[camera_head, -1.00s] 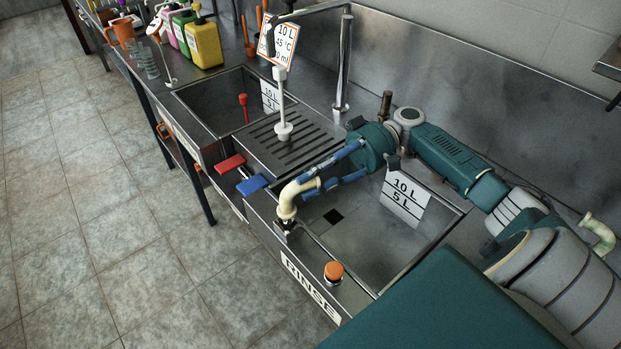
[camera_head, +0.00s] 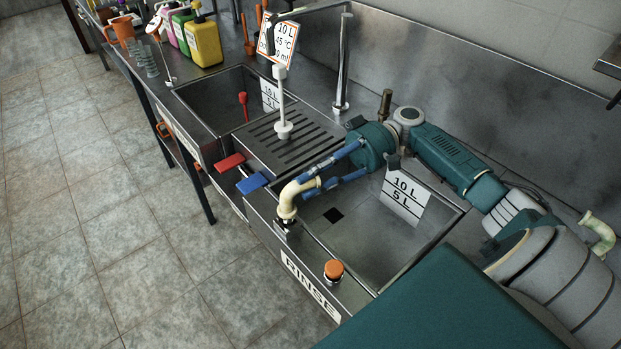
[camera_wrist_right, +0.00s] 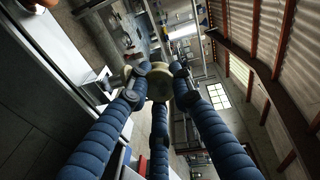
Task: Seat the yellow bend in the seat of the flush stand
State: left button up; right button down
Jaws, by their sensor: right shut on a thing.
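The pale yellow bend (camera_head: 287,198) is a curved pipe piece with its lower end pointing down. It is at the front rim of the rinse sink. My right gripper (camera_head: 314,186), with blue ribbed fingers, is shut on the bend's upper end from the right. The flush stand (camera_head: 285,224) is a small metal fitting on the rim, directly under the bend's lower end. They look in line and touching or nearly so; I cannot tell whether the end is inside the seat. In the right wrist view the bend (camera_wrist_right: 160,84) sits between the fingertips. My left gripper is not in view.
An orange button (camera_head: 333,270) is on the front rim, right of the stand. The rinse sink (camera_head: 350,262) lies under my right arm. Blue (camera_head: 252,184) and red (camera_head: 230,162) levers stick out at the left. Another pale bent pipe (camera_head: 601,232) is at the far right.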

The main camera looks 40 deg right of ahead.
jog(key=shift+f+b, duration=1.2)
jog(key=shift+f, duration=0.55)
jog(key=c, duration=1.5)
grip_release()
jog(key=shift+o, duration=0.2)
jog(key=d+r, duration=0.1)
jog(key=d, duration=1.1)
jog(key=shift+s, duration=0.25)
